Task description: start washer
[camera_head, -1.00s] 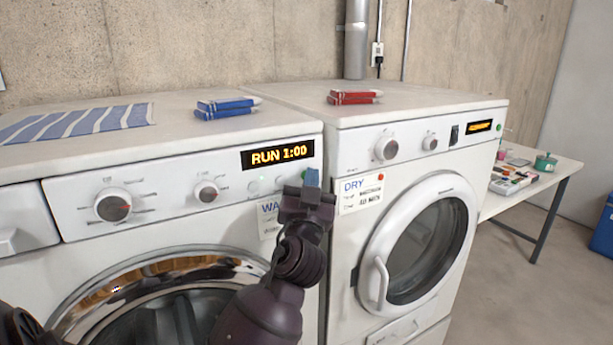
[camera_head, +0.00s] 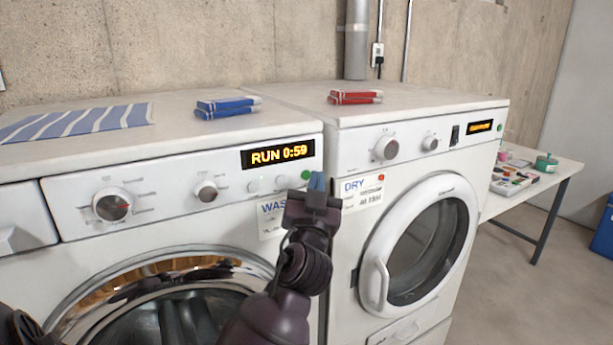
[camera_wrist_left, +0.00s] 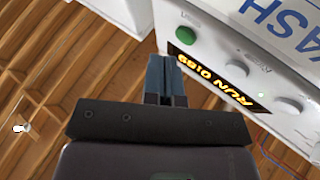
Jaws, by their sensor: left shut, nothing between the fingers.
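The washer (camera_head: 160,235) is the white front-loader on the left with the WASH label (camera_head: 270,222). Its display (camera_head: 278,154) reads RUN 0:59 in orange. Its green button (camera_head: 306,175) is at the right end of the panel and also shows in the left wrist view (camera_wrist_left: 186,35). My left gripper (camera_head: 316,181) is shut and empty, just right of and below the green button in the head view. In the left wrist view its blue-grey fingertips (camera_wrist_left: 166,62) are together, apart from the button. My right gripper is not in view.
The dryer (camera_head: 345,235) stands right of the washer. Blue towels (camera_head: 228,108) and a striped cloth (camera_head: 80,124) lie on the washer, red towels (camera_head: 355,98) on the dryer. A table (camera_head: 540,172) with small items stands at far right.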

